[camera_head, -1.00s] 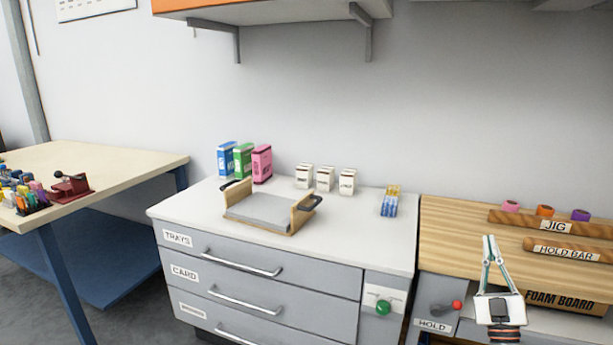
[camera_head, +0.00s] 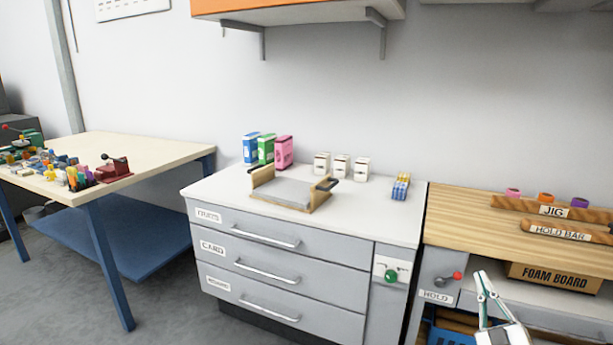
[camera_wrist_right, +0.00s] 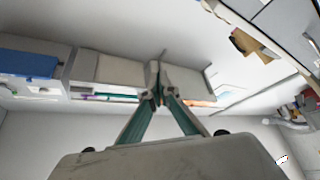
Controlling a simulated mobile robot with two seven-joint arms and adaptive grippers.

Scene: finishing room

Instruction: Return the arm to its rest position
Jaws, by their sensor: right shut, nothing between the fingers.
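My right gripper (camera_head: 481,282) is at the lower right of the head view, in front of the wooden bench's front side. Its fingers meet at the tips, and nothing is between them. In the right wrist view, the same gripper (camera_wrist_right: 160,92) points up the picture with its two green-sided fingers closed together. Behind the fingertips are blurred, tilted furniture and wall surfaces. My left gripper is in neither view.
The wooden bench (camera_head: 465,230) carries the jig bar (camera_head: 552,210) and hold bar (camera_head: 560,231). A red-knobbed hold lever (camera_head: 457,276) and a foam board box (camera_head: 550,277) are close to the gripper. A drawer cabinet (camera_head: 215,190) bears a wooden tray (camera_head: 322,197).

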